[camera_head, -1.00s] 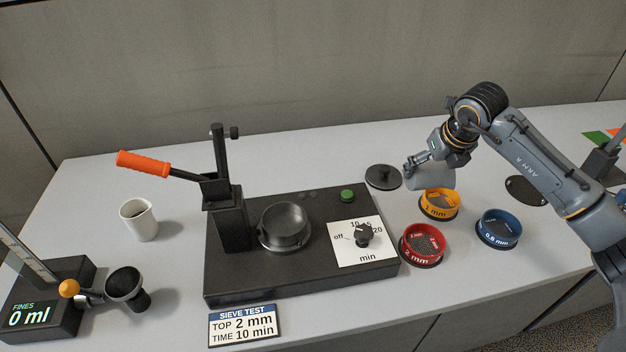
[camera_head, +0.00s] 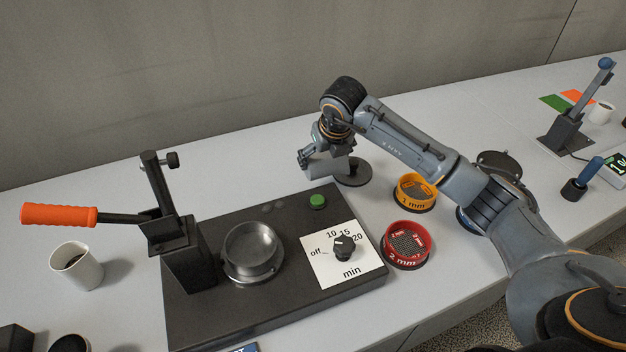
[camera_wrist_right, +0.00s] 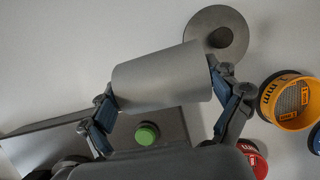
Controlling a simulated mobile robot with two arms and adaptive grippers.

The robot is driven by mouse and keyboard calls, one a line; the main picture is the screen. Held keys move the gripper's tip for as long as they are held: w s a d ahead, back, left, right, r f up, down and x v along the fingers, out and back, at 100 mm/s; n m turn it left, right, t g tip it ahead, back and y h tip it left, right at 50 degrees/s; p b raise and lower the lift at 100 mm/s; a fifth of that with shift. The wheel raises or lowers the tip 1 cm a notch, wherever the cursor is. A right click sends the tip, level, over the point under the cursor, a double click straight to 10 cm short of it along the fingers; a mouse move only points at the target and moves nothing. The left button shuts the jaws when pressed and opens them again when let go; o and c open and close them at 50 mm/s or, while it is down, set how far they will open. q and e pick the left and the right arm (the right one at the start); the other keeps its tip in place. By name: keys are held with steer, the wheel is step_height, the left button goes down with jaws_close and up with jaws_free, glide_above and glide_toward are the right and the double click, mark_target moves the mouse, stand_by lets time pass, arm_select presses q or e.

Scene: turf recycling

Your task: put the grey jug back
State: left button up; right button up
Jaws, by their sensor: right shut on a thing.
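The grey jug (camera_head: 328,168) is a plain grey cylinder in my right gripper (camera_head: 312,157), behind the black machine base and beside a dark round disc (camera_head: 354,174). In the right wrist view the jug (camera_wrist_right: 160,80) lies across the picture between the two fingers of my right gripper (camera_wrist_right: 160,88), which are shut on its sides. Its mouth and inside do not show. In the head view it looks tilted, and whether it touches the bench I cannot tell. My left gripper is out of view.
The black base (camera_head: 210,308) carries a metal pan (camera_head: 252,252), a green button (camera_head: 317,201) and a dial (camera_head: 345,247). A yellow sieve (camera_head: 415,192) and a red sieve (camera_head: 406,245) stand right of it. An orange-handled lever (camera_head: 60,214) and white cup (camera_head: 77,267) are left.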

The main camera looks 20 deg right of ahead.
steer(key=shift+w+a+f, duration=0.3)
steer(key=shift+a+f, duration=0.3)
steer(key=shift+f, duration=0.3)
steer(key=shift+a+f+b, duration=0.15)
steer(key=shift+b, duration=0.15)
steer(key=shift+w+a+f, duration=0.1)
steer(key=shift+a+f, duration=0.15)
steer(key=shift+f, duration=0.05)
step_height(320, 180, down, 3)
steer(key=shift+a+r+b, duration=0.15)
steer(key=shift+b, duration=0.9)
steer(key=shift+f, duration=0.35)
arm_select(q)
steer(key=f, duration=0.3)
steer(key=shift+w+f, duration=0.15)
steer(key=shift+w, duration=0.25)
arm_select(e)
steer(key=shift+r, duration=0.1)
